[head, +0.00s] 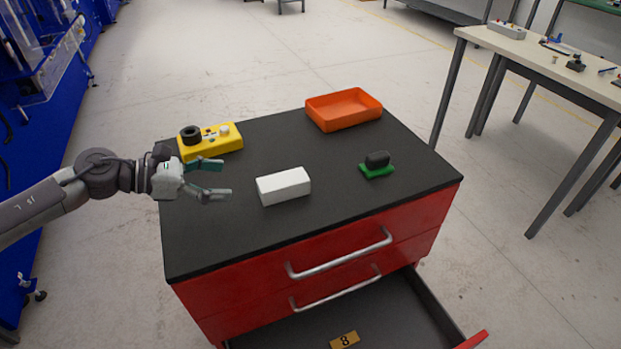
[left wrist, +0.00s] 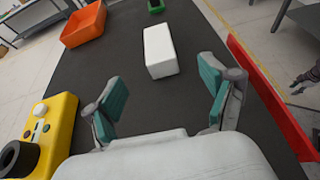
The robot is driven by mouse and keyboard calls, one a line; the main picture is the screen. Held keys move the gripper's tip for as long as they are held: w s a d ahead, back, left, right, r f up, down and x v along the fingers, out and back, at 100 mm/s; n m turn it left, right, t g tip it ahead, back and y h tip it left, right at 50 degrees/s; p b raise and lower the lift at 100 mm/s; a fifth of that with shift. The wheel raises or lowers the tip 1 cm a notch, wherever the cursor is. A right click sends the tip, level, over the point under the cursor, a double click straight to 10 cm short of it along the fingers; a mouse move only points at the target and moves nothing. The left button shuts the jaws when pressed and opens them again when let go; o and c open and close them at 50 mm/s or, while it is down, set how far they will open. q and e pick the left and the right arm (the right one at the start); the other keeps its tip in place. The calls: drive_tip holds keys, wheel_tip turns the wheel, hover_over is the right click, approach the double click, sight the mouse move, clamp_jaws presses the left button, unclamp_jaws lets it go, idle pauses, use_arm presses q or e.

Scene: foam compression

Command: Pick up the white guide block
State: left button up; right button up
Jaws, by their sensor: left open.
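The white guide block (head: 284,187) lies on the black top of a red drawer cabinet, near the middle. My left gripper (head: 217,180) is open and empty, just to the left of the block and apart from it. In the left wrist view the block (left wrist: 160,50) lies ahead of the two spread fingers (left wrist: 163,97), roughly in line with the gap between them. My right gripper is not in the head view; a dark part at the right edge of the left wrist view (left wrist: 306,80) may be its fingers, too small to tell their state.
A yellow box with a black knob (head: 213,142) stands at the back left. An orange tray (head: 343,122) is at the back right. A dark block on a green base (head: 377,170) is right of the white block. A lower drawer (head: 300,340) is open.

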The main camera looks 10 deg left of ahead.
sight(275, 182)
use_arm(q)
drive_tip(key=shift+w+d+f+p, duration=0.15)
drive_tip(key=shift+w+d+p, duration=0.25)
drive_tip(key=shift+d, duration=0.45)
drive_tip(key=p+x, duration=0.2)
drive_tip(key=x, duration=0.4)
drive_tip(key=shift+w+d+f, duration=0.1)
drive_tip(key=shift+w+f, duration=0.1)
drive_tip(key=shift+f, duration=0.05)
drive_tip(key=shift+w+d+f+p, duration=0.2)
drive_tip(key=shift+w+d+p, duration=0.1)
drive_tip(key=shift+d+p, duration=0.15)
drive_tip(key=p+x, duration=0.1)
drive_tip(key=x, duration=0.2)
drive_tip(key=shift+w+d+f, duration=0.15)
drive_tip(key=shift+w+d, duration=0.05)
drive_tip(key=shift+w, duration=0.1)
drive_tip(key=shift+w+d+f, duration=0.25)
drive_tip(key=shift+d, duration=0.05)
drive_tip(key=shift+s, duration=0.1)
drive_tip(key=shift+c, duration=1.1)
drive_tip(key=c, duration=1.1)
drive_tip(key=shift+c, duration=0.2)
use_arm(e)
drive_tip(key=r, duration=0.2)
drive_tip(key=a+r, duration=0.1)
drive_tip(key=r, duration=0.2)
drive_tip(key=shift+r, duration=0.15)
